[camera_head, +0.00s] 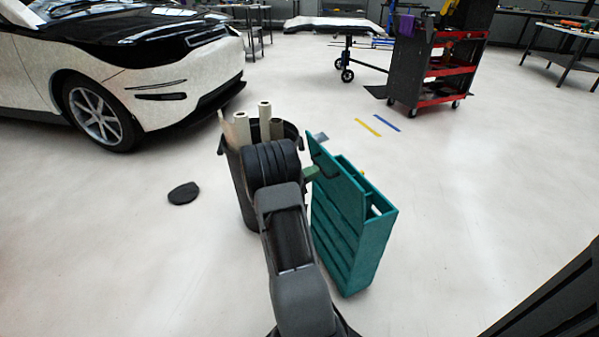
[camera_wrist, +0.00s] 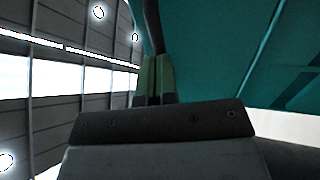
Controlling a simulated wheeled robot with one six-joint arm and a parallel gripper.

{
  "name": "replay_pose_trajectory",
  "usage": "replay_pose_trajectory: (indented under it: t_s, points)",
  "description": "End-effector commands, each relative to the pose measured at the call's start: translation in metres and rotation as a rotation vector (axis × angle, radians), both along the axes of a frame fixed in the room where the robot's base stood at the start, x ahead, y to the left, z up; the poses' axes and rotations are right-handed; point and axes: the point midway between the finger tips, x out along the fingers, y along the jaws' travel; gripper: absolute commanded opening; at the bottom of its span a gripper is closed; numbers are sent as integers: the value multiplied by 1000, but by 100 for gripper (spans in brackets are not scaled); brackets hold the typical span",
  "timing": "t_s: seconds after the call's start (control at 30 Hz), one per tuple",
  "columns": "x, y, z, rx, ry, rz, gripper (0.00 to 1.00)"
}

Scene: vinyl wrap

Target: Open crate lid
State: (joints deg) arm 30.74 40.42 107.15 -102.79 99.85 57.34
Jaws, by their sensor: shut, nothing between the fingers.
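The teal crate (camera_head: 375,240) stands on the floor right of my arm in the head view. Its teal lid (camera_head: 335,170) is raised and tilted along the crate's left side, and part of the crate's open top shows to its right. My gripper (camera_head: 316,172) is at the lid's left face, by a dark handle (camera_head: 328,172). In the wrist view, the green fingers of my gripper (camera_wrist: 155,75) are shut together with nothing between them. A dark bar (camera_wrist: 153,25) shows just beyond their tips, and the teal lid (camera_wrist: 220,45) fills the upper right. Whether the fingers touch the bar is unclear.
A dark bin (camera_head: 240,185) with several upright rolls (camera_head: 242,128) stands close left of the crate, partly behind my arm. A black disc (camera_head: 183,193) lies on the floor. A car (camera_head: 120,70) is at upper left, a red cart (camera_head: 440,70) at upper right. Floor right of the crate is clear.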

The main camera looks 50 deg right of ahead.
Motion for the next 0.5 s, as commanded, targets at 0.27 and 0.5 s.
replay_pose_trajectory:
  t_s: [0.27, 0.5]
  points:
    - [-5, -9, 6, -2, 2, -5, 0]
    - [-3, -5, 4, -4, 1, -1, 0]
